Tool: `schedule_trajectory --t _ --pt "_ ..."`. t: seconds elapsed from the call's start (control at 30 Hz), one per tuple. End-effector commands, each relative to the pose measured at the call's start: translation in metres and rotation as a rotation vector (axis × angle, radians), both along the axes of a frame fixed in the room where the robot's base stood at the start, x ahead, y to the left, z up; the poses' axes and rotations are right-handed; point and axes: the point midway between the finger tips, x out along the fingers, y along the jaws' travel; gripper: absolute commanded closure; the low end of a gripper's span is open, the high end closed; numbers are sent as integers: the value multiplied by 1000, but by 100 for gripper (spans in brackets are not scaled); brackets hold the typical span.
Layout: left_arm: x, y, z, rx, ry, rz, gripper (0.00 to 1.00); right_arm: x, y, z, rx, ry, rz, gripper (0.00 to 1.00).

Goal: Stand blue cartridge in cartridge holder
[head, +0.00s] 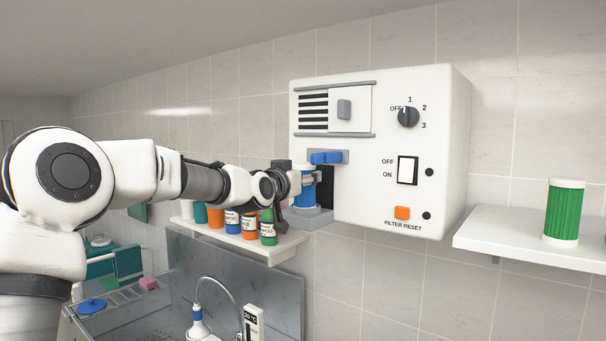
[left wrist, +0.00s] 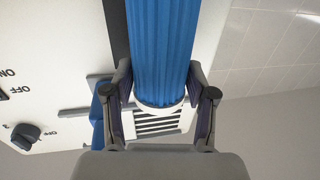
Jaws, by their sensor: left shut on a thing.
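The blue cartridge (head: 308,191) is upright at the front of the white wall unit, at its dark slot (head: 325,187). In the left wrist view the cartridge (left wrist: 162,45) shows blue pleats and a white end cap. My left gripper (head: 306,179) is shut around it near that end, one finger on each side (left wrist: 164,105). Just below the cartridge a grey ledge (head: 318,219) juts from the unit; it looks like the cartridge holder. I cannot tell whether the cartridge's lower end touches it. My right gripper is not in view.
A blue latch (head: 326,158) sits just above the slot on the white unit (head: 370,180). Several coloured bottles stand on a shelf (head: 285,246) below my left arm. A green cartridge (head: 564,212) stands on the right shelf (head: 500,233). A sink with a tap (head: 235,298) is below.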

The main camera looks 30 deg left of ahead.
Motion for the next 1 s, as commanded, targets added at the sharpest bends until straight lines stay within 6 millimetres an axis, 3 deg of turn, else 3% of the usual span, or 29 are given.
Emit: schedule_trajectory --t 0.17,0.2,0.27,1.0 --pt "0 0 2 0 -2 0 88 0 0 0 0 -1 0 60" --pt "0 0 2 0 -2 0 37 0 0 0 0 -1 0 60" --pt "0 0 2 0 -3 0 16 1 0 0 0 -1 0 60" --pt "-1 0 3 1 -5 1 15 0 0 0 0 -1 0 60"
